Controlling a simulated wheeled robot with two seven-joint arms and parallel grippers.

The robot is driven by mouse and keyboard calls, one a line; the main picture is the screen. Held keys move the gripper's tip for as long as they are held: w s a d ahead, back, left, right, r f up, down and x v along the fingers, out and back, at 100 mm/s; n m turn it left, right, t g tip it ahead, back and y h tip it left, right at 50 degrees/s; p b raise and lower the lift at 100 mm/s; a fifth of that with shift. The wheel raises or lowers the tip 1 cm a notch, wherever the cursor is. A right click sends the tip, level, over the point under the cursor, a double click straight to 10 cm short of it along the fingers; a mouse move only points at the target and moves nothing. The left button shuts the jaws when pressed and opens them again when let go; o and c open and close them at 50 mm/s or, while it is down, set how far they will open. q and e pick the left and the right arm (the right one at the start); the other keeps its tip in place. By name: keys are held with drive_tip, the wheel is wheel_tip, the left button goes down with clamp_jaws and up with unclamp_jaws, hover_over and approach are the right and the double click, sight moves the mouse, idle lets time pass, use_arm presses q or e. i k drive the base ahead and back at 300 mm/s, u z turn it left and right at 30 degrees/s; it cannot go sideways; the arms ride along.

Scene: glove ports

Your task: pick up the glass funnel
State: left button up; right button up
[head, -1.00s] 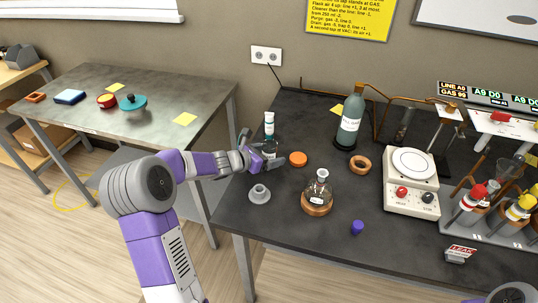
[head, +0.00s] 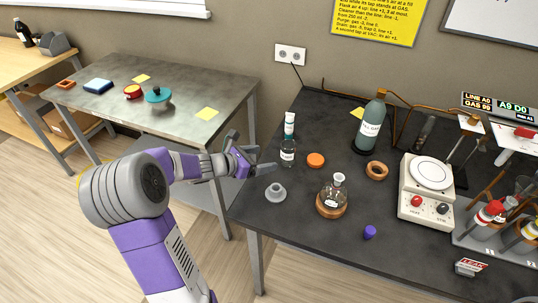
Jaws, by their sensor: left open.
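My left gripper (head: 253,152) is open and empty, with its fingers spread at the left edge of the dark bench. I cannot pick out a glass funnel for certain. A grey flanged piece with a short neck (head: 275,192) stands on the bench below the gripper, and I cannot tell if it is glass. A round glass flask (head: 333,194) sits on a cork ring right of it. My right gripper is not in view.
The dark bench (head: 310,240) also holds an orange disc (head: 316,160), a cork ring (head: 377,171), a purple cap (head: 370,232), a gas bottle (head: 370,125) and a hotplate (head: 428,190). A rack of tubes is at the right. A gap separates it from the grey table (head: 190,90).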

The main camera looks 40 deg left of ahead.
sight(526, 187)
drive_tip(key=k, duration=1)
